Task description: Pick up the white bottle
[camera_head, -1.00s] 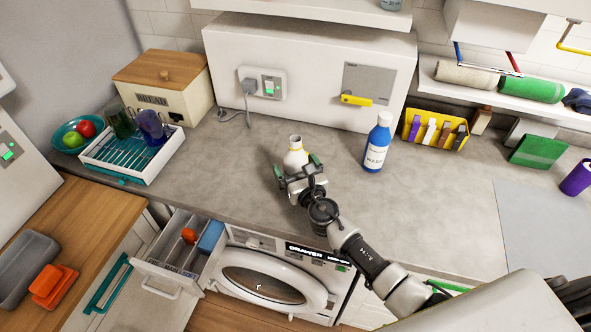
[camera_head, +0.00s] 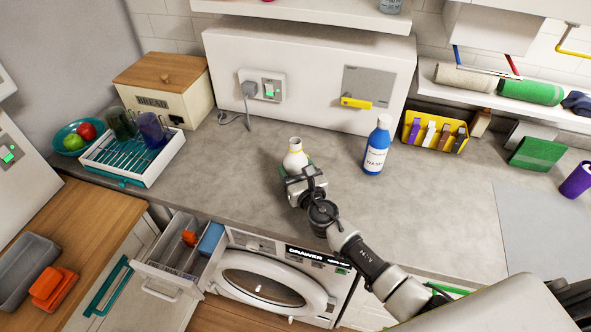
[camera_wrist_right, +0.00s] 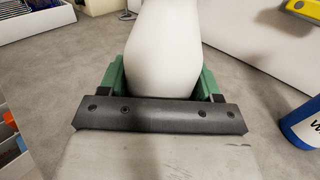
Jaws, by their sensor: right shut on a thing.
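In the right wrist view the white bottle (camera_wrist_right: 165,45) fills the gap between the green fingers of the right gripper (camera_wrist_right: 163,78), one finger on each side. The bottle's lower part is hidden by the gripper in the head view. My left gripper is not in view.
A blue bottle (camera_head: 377,148) stands to the right on the counter (camera_head: 240,170). A dish rack (camera_head: 165,158) and bread box (camera_head: 190,100) are at the left. The counter between is clear.

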